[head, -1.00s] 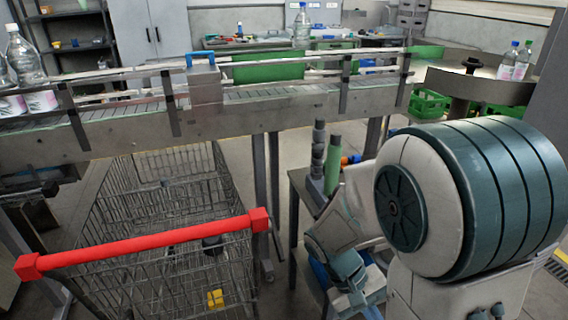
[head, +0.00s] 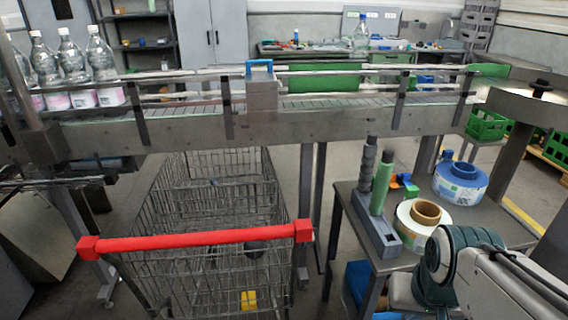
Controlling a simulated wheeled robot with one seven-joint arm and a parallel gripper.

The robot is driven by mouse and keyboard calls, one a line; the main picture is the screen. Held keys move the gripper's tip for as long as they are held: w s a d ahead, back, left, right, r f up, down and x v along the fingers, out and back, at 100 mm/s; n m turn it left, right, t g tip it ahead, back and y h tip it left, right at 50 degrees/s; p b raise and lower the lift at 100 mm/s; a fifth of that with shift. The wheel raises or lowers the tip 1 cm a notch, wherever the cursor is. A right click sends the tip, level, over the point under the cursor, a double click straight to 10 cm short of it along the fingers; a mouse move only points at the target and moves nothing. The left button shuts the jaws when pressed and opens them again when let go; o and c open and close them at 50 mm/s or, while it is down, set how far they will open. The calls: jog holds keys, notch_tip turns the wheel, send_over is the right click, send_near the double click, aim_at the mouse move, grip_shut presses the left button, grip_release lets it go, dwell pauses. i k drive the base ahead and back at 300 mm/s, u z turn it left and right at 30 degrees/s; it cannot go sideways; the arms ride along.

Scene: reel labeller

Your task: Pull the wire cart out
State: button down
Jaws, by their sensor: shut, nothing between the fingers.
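The wire cart (head: 215,275) stands on the floor in the lower left-middle of the head view, its far part under the conveyor (head: 340,122). Its red handle bar (head: 190,240) faces me, with a square red block at each end. A yellow piece (head: 248,300) shows low on the cart and a dark round thing lies inside it. My gripper itself cannot be made out in the view. Nothing of mine touches the cart.
A small grey table (head: 345,205) stands right of the cart with a dark and green rod stand, a white reel (head: 425,220) and a blue reel (head: 460,182). A conveyor leg (head: 305,190) is close to the cart's right side. Bottles (head: 75,60) stand at the conveyor's left.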

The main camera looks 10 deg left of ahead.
aim_at(89, 247)
jog(key=z, duration=0.8)
jog(key=k, duration=0.9)
jog(key=u, duration=0.8)
jog(key=i, duration=0.5)
jog(key=u, duration=0.05)
